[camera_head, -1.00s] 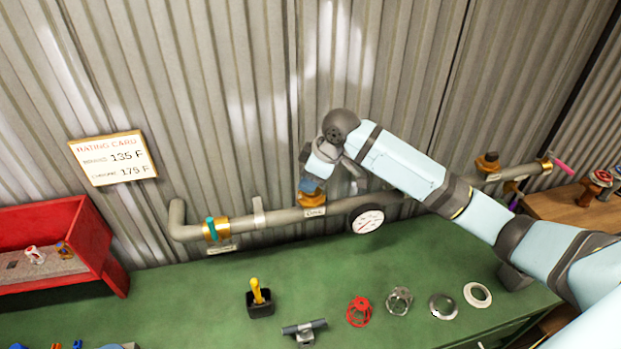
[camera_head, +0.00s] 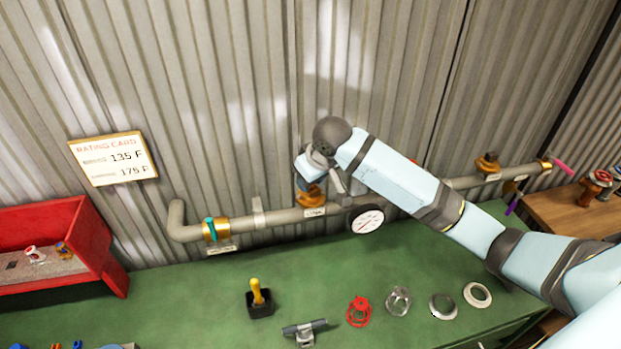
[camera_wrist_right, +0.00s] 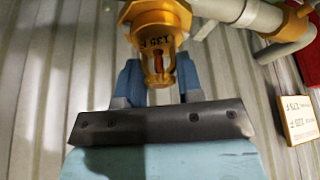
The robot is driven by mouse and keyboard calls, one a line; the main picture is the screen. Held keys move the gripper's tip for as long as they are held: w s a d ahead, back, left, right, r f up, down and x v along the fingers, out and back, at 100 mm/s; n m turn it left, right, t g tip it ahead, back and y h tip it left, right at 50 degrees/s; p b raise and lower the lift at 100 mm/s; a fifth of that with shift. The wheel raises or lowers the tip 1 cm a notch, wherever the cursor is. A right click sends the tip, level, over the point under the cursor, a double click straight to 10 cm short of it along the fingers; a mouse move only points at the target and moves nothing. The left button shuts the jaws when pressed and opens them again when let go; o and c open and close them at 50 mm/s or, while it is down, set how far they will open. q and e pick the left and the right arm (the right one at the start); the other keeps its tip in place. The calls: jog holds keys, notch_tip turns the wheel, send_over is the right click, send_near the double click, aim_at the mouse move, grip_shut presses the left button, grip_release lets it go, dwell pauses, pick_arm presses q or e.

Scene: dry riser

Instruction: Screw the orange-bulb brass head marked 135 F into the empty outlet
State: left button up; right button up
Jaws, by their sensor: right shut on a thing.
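The brass head (camera_wrist_right: 152,38), with an orange bulb in its frame and a 135 F marking that reads upside down, shows in the right wrist view. My right gripper (camera_wrist_right: 160,75) is shut on it, with a blue finger on each side. In the head view my right gripper (camera_head: 308,172) is just above the brass outlet (camera_head: 311,197) on the grey pipe. The head meets brass at the pipe there, but I cannot tell how far it is threaded in. My wrist hides the head in the head view. My left gripper is not in view.
A gauge (camera_head: 367,218) hangs on the pipe close to my right forearm. A teal-handled valve (camera_head: 210,230) is at left, another brass fitting (camera_head: 487,162) at right. The rating card (camera_head: 113,159) is on the wall. The green bench (camera_head: 200,305) holds loose rings and a yellow-handled tool (camera_head: 258,293).

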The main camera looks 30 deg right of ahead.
jog(key=m+h, duration=0.1)
jog(key=m, duration=0.3)
jog(key=shift+f+h, duration=0.1)
jog(key=shift+h, duration=0.3)
jog(key=shift+m, duration=0.4)
jog(key=shift+a+m+h, duration=0.1)
jog(key=shift+m+h, duration=0.4)
jog(key=shift+m, duration=0.6)
jog(key=o, duration=0.7)
jog(key=shift+m, duration=0.5)
jog(key=o, duration=0.4)
jog(key=shift+d, duration=0.2)
